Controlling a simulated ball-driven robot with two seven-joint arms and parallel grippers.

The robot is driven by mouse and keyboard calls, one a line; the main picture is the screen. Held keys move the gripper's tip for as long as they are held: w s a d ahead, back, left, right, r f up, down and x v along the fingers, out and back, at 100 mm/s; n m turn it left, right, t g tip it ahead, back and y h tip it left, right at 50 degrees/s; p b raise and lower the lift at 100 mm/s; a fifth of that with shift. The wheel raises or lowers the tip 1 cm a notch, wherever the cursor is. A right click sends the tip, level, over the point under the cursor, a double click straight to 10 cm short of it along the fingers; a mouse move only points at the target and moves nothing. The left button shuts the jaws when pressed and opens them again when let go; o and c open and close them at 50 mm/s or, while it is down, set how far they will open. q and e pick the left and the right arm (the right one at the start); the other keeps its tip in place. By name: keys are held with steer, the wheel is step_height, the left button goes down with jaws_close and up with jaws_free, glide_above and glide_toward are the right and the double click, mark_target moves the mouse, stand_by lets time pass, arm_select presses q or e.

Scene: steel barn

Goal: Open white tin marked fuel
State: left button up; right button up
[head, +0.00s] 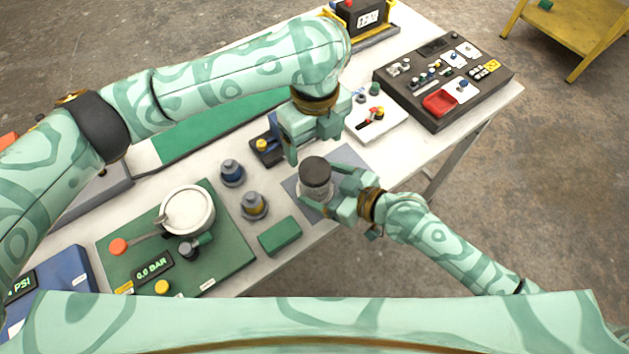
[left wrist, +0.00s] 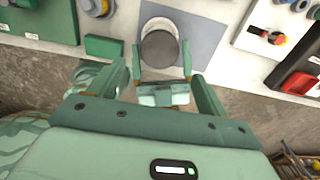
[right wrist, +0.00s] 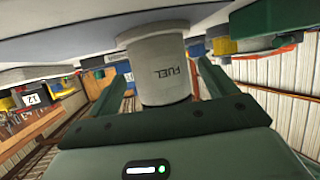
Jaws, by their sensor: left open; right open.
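The white tin has a dark grey lid (head: 315,170) and stands upright on a grey mat (head: 351,156) near the table's front edge. In the right wrist view the tin (right wrist: 163,88) appears upside down with the word FUEL. My right gripper (head: 329,188) is open, with its fingers on either side of the tin's body; a small gap shows beside the tin in its wrist view. My left gripper (head: 314,142) is open and empty, pointing down above and behind the tin. In the left wrist view the lid (left wrist: 159,48) lies ahead of its fingers.
A green block (head: 280,236) and two knobbed cylinders (head: 254,206) (head: 232,172) stand left of the mat. A green pressure panel with a white pot (head: 187,210) is farther left. A white switch plate (head: 388,125) and dark panel (head: 410,91) lie to the right.

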steer(key=shift+x, duration=1.4)
